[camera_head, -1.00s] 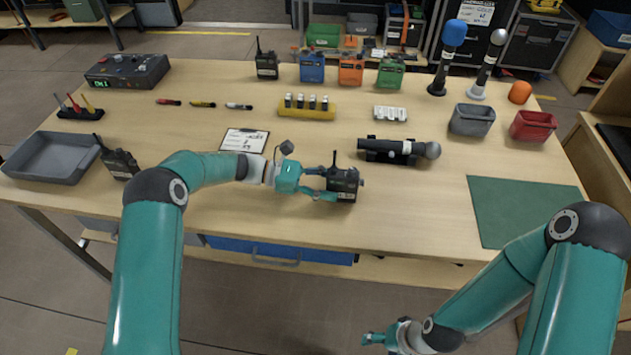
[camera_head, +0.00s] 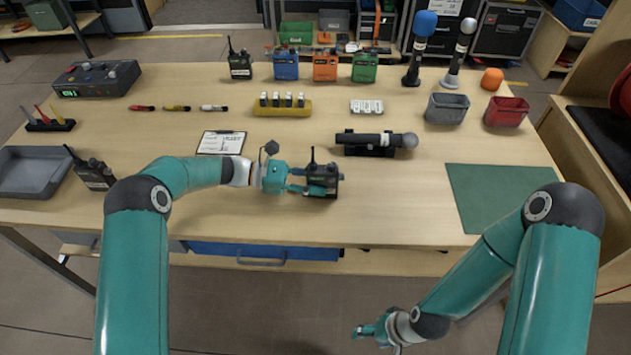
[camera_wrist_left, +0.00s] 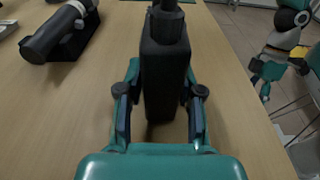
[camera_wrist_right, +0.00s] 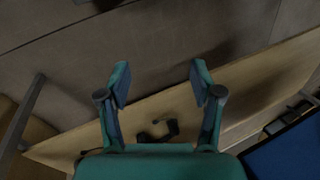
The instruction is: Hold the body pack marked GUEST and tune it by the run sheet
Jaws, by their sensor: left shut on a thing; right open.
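My left gripper (camera_head: 298,183) is shut on a black body pack (camera_head: 321,180) with a short antenna, upright at the front middle of the table. The pack also shows between the fingers in the left wrist view (camera_wrist_left: 166,75). Its label is too small to read. The run sheet may be the white sheet on a clipboard (camera_head: 221,142) behind my left wrist; its writing is unreadable here. My right gripper (camera_head: 362,332) is open and empty, low in front of the table; its spread fingers show in the right wrist view (camera_wrist_right: 160,85).
Other packs stand on the table: black (camera_head: 240,66), blue (camera_head: 286,65), orange (camera_head: 325,67), green (camera_head: 365,67), and another black one (camera_head: 94,174) by the grey tray (camera_head: 30,190). A microphone (camera_head: 375,142) lies behind the held pack. A green mat (camera_head: 500,195) lies bare at right.

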